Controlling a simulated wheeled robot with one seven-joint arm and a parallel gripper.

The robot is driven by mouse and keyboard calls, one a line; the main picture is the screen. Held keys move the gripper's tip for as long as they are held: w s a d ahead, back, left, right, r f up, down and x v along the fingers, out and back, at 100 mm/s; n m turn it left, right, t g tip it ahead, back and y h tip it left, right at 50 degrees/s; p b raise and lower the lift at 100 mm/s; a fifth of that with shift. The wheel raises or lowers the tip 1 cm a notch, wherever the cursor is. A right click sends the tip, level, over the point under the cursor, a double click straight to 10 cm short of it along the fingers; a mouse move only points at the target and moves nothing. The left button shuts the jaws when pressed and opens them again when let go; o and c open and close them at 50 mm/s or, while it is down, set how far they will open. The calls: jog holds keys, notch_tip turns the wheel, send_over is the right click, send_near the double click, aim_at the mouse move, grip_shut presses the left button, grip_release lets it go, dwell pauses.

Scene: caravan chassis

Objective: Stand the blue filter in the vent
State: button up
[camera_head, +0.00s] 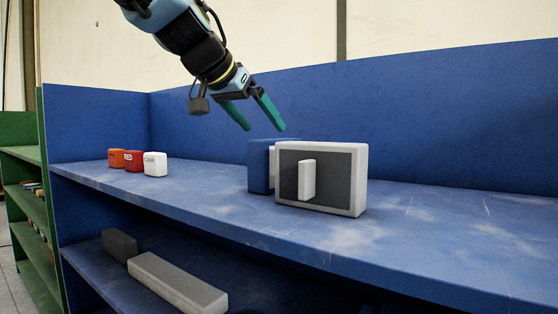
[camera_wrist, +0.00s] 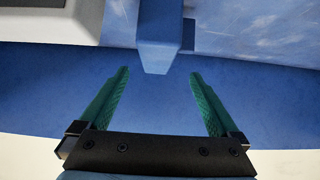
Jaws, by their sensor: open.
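The blue filter (camera_head: 260,165) stands upright on the shelf in the head view, partly hidden behind a white-framed block with a dark face (camera_head: 333,175). In the wrist view, what looks like the filter's blue top (camera_wrist: 158,32) shows beyond the fingertips. My gripper (camera_head: 266,130) is open and empty, its green fingers pointing down just above the blue filter. It also shows in the wrist view (camera_wrist: 159,73), where the blue piece lines up with the gap between the fingers. I cannot pick out a vent with certainty.
Orange (camera_head: 116,158), red (camera_head: 133,161) and white (camera_head: 155,164) small blocks stand at the shelf's left. A blue wall (camera_head: 430,120) closes the back. Dark (camera_head: 119,246) and pale grey (camera_head: 178,282) blocks lie on the lower shelf. The right of the top shelf is clear.

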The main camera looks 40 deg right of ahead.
jog(key=shift+x, duration=0.95)
jog(key=p+x, duration=0.2)
jog(key=x, duration=0.1)
jog(key=p+x, duration=0.1)
jog(key=shift+s+d+p, duration=0.2)
jog(key=shift+d+p, duration=0.1)
jog(key=shift+d, duration=0.05)
jog(key=shift+d+f, duration=0.35)
jog(key=shift+f, duration=0.05)
jog(key=shift+w, duration=0.1)
grip_shut()
